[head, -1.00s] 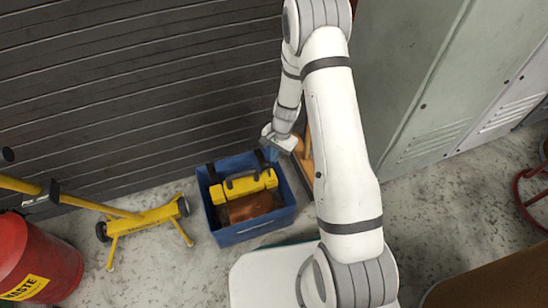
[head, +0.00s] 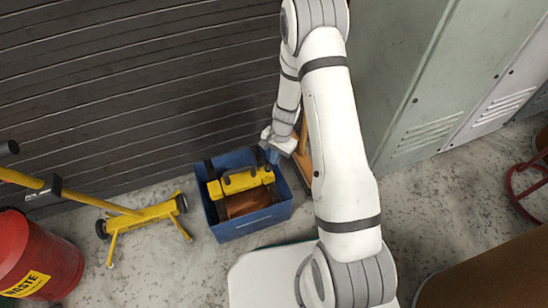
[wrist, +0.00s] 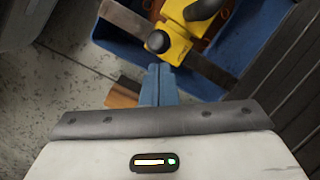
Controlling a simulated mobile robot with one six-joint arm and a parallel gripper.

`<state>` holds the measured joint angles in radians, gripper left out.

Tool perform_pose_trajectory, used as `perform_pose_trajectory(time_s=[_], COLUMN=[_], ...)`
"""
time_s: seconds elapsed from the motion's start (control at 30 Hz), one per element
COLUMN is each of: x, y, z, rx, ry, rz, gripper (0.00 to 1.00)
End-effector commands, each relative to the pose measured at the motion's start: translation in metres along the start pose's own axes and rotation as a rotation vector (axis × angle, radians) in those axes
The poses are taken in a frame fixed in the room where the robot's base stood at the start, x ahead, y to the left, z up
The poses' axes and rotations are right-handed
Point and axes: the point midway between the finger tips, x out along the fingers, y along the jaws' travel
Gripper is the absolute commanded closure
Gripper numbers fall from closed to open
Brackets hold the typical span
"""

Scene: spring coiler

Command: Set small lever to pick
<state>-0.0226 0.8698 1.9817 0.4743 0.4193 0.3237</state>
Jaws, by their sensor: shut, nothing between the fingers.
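A yellow machine (head: 243,181) with a dark handle on top sits inside a blue crate (head: 252,226) on the floor. In the wrist view the yellow machine (wrist: 180,42) shows at the top with a round black knob (wrist: 158,41) at its near end. I cannot tell which part is the small lever or read any "pick" mark. My gripper (head: 272,157) is over the back right corner of the crate. Its blue fingers (wrist: 159,68) are shut and empty, with their tips appearing just below the black knob; whether they touch it is unclear.
A wooden piece (head: 303,160) stands right of the crate, partly behind my arm. A dark slatted shutter (head: 130,90) is behind, and grey lockers (head: 440,80) are at the right. A yellow stand (head: 140,218) and red waste drum (head: 35,255) are at the left.

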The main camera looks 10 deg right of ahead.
Motion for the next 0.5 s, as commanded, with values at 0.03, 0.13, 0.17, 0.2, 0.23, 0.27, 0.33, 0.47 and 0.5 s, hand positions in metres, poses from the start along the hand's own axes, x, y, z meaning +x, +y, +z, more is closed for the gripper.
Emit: perform_pose_trajectory(time_s=[0.03, 0.13, 0.17, 0.2, 0.23, 0.27, 0.33, 0.47, 0.5], x=[0.0016, 0.0037, 0.0041, 0.0045, 0.0048, 0.0049, 0.005, 0.0049, 0.0049], y=[-0.0016, -0.0049, -0.006, -0.0071, -0.0076, -0.008, -0.0082, -0.0082, -0.0082], z=[-0.0013, -0.0042, -0.005, -0.0059, -0.0063, -0.0066, -0.0067, -0.0064, -0.0064], rx=[-0.001, -0.001, -0.001, -0.001, -0.001, -0.001, -0.001, -0.001, -0.001], ry=[0.0, 0.0, 0.0, 0.001, 0.001, 0.001, 0.0, 0.0, 0.0], rz=[0.0, 0.0, 0.0, 0.0, 0.0, 0.0, 0.0, 0.0, 0.0], gripper=[1.0, 1.0, 1.0, 1.0, 1.0, 1.0, 1.0, 1.0, 1.0])
